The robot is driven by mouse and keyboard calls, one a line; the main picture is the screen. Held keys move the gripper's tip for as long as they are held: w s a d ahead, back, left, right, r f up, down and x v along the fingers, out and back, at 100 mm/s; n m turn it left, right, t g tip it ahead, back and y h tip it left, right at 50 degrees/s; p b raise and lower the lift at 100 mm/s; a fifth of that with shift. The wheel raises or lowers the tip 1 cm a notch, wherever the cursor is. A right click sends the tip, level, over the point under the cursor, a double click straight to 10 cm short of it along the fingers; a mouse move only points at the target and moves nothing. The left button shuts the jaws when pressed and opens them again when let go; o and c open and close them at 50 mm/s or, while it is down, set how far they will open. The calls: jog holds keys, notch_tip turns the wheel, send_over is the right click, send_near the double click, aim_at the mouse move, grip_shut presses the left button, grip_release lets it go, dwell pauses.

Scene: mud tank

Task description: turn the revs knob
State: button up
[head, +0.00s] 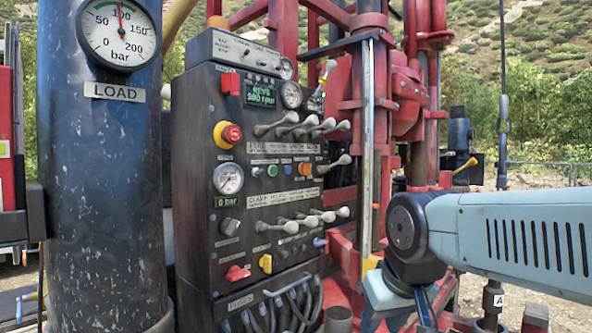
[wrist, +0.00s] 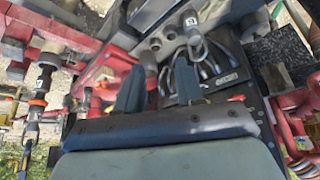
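The dark control panel (head: 200,165) stands left of centre in the head view. Its green display (head: 261,95) reads REVS and what looks like 900 rpm. The panel carries a grey knob (head: 229,227), a yellow knob (head: 265,263), a red knob (head: 237,272) and an orange knob (head: 305,169). Their labels are too small to read, so I cannot tell which is the revs knob. My gripper points down right of the panel, partly cut off by the bottom edge of the head view. In the wrist view my gripper (wrist: 159,66) has its fingers apart with nothing between them.
A blue column with a LOAD gauge (head: 118,35) stands left of the panel. A red emergency button (head: 231,134) and rows of levers (head: 303,127) jut from the panel. Hoses (head: 292,305) hang below. The red rig frame (head: 345,250) stands between panel and arm.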

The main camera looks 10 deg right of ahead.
jog(key=shift+w+d, duration=0.25)
jog(key=shift+w, duration=0.2)
jog(key=n+t+y, duration=0.7)
jog(key=t+y, duration=0.2)
jog(key=y, duration=0.1)
send_near(306, 169)
jog(key=x, duration=0.8)
jog(key=shift+w+d, duration=0.15)
jog(key=shift+d, duration=0.1)
jog(key=shift+r, duration=0.1)
jog(key=shift+c, duration=0.4)
